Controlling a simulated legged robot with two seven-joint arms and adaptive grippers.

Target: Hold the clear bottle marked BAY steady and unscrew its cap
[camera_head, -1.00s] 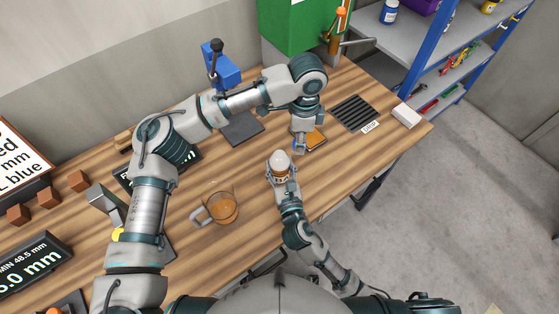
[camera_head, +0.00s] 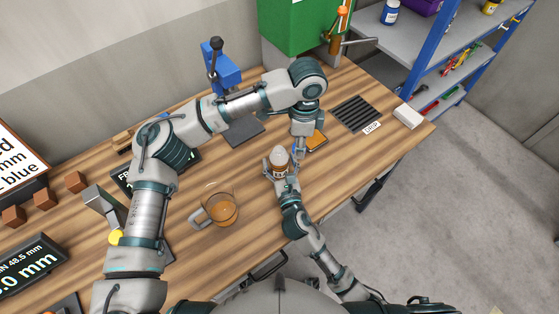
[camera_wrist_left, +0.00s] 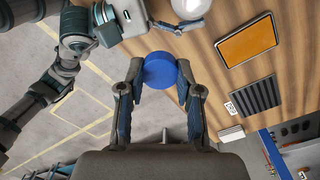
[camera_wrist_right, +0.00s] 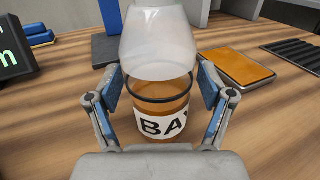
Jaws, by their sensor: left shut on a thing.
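The clear bottle marked BAY (camera_head: 279,158) stands upright on the wooden bench. In the right wrist view the bottle (camera_wrist_right: 162,103) shows amber liquid below, a white label reading "BA" and a pale clear upper part; its top is cut off. My right gripper (camera_head: 280,165) has its fingers spread on either side of the bottle, with gaps beside it. My left gripper (camera_wrist_left: 160,85) is shut on a round blue cap (camera_wrist_left: 160,70), held off the bottle and beside it. The bottle's pale rounded top (camera_wrist_left: 190,8) shows at that view's upper edge.
A glass jug of amber liquid (camera_head: 222,211) stands left of the bottle. An orange-topped pad (camera_wrist_left: 246,42), a black slotted grate (camera_head: 357,114) and a white block (camera_head: 407,116) lie to the right. A blue device (camera_head: 216,68) stands behind.

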